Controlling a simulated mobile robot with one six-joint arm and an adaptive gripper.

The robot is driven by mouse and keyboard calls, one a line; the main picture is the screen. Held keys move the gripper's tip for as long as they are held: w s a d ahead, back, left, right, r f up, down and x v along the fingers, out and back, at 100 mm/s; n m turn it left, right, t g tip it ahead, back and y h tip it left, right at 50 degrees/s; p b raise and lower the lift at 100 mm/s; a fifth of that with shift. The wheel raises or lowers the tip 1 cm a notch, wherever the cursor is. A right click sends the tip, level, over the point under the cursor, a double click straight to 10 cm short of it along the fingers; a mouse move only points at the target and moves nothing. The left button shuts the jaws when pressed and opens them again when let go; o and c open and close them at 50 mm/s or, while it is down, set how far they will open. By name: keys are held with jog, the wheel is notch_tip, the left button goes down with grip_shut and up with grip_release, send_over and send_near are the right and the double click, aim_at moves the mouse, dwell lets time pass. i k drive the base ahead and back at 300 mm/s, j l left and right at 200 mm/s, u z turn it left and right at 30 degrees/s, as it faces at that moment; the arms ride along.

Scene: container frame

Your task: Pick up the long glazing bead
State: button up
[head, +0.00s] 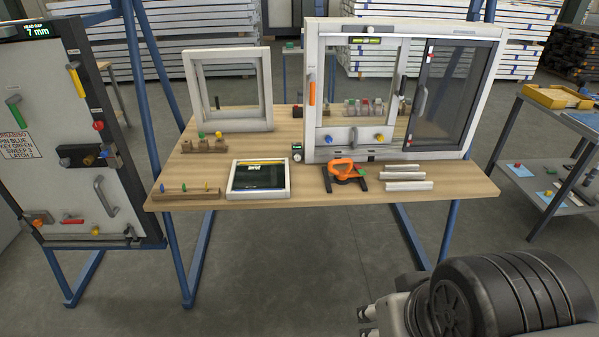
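Three pale bars that look like glazing beads lie side by side on the wooden table, right of the orange suction lifter. The front bar (408,185) looks the longest. The middle bar (404,176) and the back bar (404,168) look shorter. My gripper (364,323) is at the bottom edge of the view, well below and in front of the table. Its two fingertips point left and stand apart with nothing seen between them. Part of the gripper is cut off by the picture edge.
The orange suction lifter (343,171) stands just left of the bars. A large window frame (480,105) rises behind them. A framed dark pane (258,180) lies further left. The wooden table (460,184) is bare right of the bars. A grey shelf rack (560,180) stands at right.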

aim_at(383, 176)
jog(key=i+l+z, duration=0.2)
jog(key=i, duration=0.5)
jog(key=i+j+z, duration=0.25)
jog(key=i, duration=0.5)
jog(key=i+j+z, duration=0.2)
jog(key=i, duration=0.5)
jog(key=i+l, duration=0.05)
jog(key=l, duration=0.1)
